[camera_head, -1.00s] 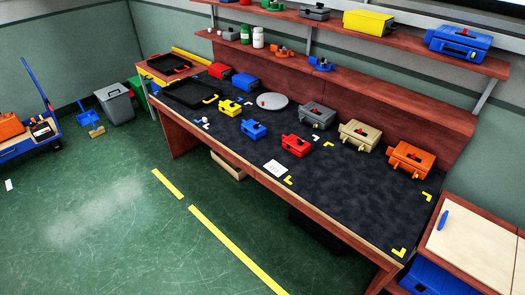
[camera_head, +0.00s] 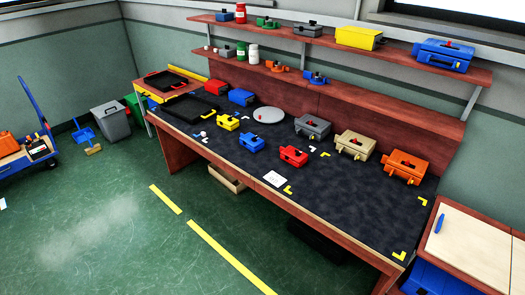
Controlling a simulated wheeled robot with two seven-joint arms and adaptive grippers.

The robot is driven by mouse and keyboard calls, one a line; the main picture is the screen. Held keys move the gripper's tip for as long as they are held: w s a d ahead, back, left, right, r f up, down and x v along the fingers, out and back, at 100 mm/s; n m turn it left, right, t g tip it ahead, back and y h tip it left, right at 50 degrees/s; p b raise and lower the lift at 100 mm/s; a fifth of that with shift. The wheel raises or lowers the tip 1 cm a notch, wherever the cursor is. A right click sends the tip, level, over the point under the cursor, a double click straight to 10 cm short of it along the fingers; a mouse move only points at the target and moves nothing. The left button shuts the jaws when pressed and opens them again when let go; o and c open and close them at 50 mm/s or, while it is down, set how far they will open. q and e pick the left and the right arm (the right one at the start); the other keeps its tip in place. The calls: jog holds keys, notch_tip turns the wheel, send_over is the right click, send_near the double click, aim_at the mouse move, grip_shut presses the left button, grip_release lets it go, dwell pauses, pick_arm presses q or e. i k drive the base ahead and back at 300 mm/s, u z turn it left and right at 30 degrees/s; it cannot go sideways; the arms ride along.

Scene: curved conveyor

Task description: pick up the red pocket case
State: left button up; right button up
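A small red case (camera_head: 293,156) with a dark latch on top sits upright on the dark mat of the workbench (camera_head: 340,205), near its front middle. A second red case (camera_head: 217,85) stands at the back left of the bench beside a blue case (camera_head: 241,97). I cannot tell from the view which of the two is the pocket case. Neither of my grippers shows in the head view.
Blue (camera_head: 251,142), yellow (camera_head: 228,122), grey (camera_head: 312,127), beige (camera_head: 355,145) and orange (camera_head: 407,166) cases stand on the bench. A round grey plate (camera_head: 269,115) and black trays (camera_head: 188,108) are there too. Shelves rise behind. Green floor in front is clear.

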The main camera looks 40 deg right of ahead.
aim_at(288, 154)
jog(key=u, duration=0.35)
jog(key=i, duration=1.85)
jog(key=z, duration=0.3)
jog(key=i, duration=0.95)
jog(key=z, duration=1.6)
jog(key=i, duration=0.8)
jog(key=z, duration=0.8)
